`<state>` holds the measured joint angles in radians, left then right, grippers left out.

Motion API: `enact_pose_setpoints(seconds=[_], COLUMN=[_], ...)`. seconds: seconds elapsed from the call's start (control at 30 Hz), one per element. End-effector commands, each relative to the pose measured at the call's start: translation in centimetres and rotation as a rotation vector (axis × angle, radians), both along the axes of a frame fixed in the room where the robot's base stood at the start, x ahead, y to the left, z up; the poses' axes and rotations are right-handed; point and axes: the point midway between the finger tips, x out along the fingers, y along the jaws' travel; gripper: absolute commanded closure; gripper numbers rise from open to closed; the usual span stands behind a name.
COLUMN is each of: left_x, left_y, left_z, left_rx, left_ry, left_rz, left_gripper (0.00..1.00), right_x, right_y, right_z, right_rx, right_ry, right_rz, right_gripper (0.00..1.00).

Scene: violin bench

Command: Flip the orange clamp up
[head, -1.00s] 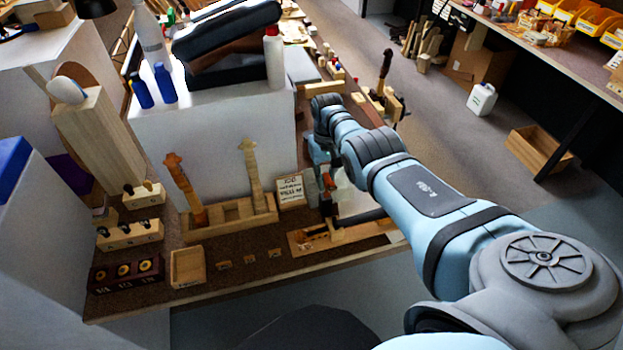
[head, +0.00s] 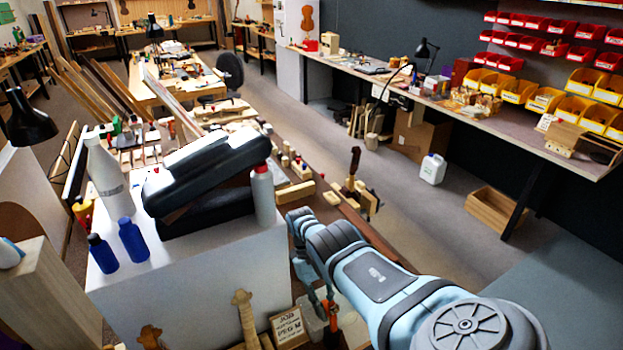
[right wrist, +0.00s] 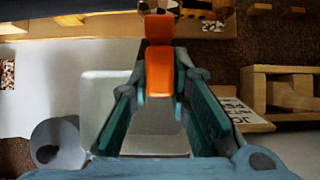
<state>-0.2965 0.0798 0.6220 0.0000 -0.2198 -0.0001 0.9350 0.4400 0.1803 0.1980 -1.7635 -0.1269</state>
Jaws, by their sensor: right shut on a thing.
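The orange clamp (right wrist: 160,68) shows in the right wrist view as an upright orange bar between the two green-padded fingers of my right gripper (right wrist: 161,90). The gripper is shut on it; the clamp's ends are partly hidden by the fingertips. In the head view a small piece of the orange clamp (head: 332,316) shows at the bottom, beside my right gripper (head: 322,306), below the end of the blue arm. The clamp's tilt is hard to tell there. My left gripper is in no view.
A job sign (head: 288,326) stands left of my right gripper, also seen in the right wrist view (right wrist: 240,114) near a wooden rack (right wrist: 290,92). A white block with a black case (head: 205,190), white bottle (head: 263,195) and blue bottles (head: 133,240) rises to the left.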

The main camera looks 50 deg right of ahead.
Motion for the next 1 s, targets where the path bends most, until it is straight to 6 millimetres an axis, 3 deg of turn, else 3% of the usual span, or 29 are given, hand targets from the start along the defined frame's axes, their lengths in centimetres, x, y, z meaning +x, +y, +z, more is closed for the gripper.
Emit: enact_pose_setpoints(seconds=[0.53,0.57,0.7,1.0], left_x=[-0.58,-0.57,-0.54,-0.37], left_y=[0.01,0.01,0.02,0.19], left_z=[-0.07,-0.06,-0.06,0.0], left_rx=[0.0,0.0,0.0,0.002], left_ry=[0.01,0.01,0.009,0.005], left_rz=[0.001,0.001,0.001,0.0], left_gripper=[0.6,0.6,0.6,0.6], right_x=[-1.09,-1.1,-1.04,-0.88], right_y=[0.07,0.07,0.03,0.01], right_z=[-0.35,-0.34,-0.28,-0.21], right_rx=[0.015,0.015,0.013,0.012], right_ry=[0.026,0.026,0.025,0.022], right_rz=[-0.003,-0.003,-0.003,0.0], right_gripper=[1.0,0.81,0.62,0.62])
